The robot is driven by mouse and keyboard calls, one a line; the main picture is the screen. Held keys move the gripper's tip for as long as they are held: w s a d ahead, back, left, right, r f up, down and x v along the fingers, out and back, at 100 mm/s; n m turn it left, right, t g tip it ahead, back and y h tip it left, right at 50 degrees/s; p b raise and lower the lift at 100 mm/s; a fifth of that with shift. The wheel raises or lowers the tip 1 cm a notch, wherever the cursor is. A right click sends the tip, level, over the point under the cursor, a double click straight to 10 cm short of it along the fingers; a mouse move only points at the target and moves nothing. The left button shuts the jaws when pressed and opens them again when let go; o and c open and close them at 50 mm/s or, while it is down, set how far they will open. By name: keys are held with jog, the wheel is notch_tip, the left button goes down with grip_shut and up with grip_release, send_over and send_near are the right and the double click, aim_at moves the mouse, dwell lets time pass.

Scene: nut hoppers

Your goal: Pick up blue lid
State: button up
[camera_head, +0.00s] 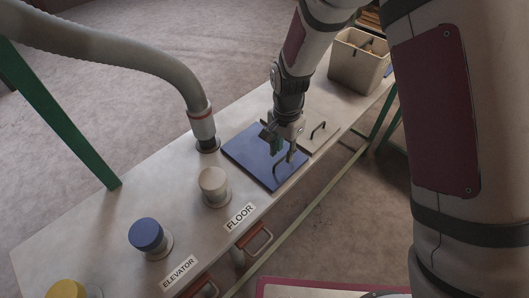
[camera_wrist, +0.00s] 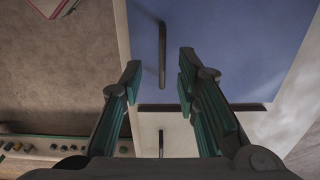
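The blue lid (camera_head: 245,152) lies flat on the light bench top and has a dark bar handle (camera_head: 279,176). In the wrist view the blue lid (camera_wrist: 235,45) fills the upper right, and its handle (camera_wrist: 162,55) runs up the picture. My gripper (camera_head: 281,156) is over the right part of the lid, near the handle. In the wrist view my gripper (camera_wrist: 160,70) is open and empty, with the handle lined up between its fingertips. I cannot tell how far above the handle the fingertips are.
A pale lid (camera_head: 305,132) with its own dark handle (camera_head: 318,129) adjoins the blue one. A grey hose (camera_head: 150,55) stands on the left. White (camera_head: 213,185), blue (camera_head: 146,234) and yellow (camera_head: 66,290) capped ports line the bench. A pale bin (camera_head: 358,66) is at the far end.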

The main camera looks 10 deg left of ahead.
aim_at(282, 159)
notch_tip(282, 159, down, 5)
jog(key=shift+w+r, duration=0.1)
jog(key=shift+w, duration=0.05)
grip_shut()
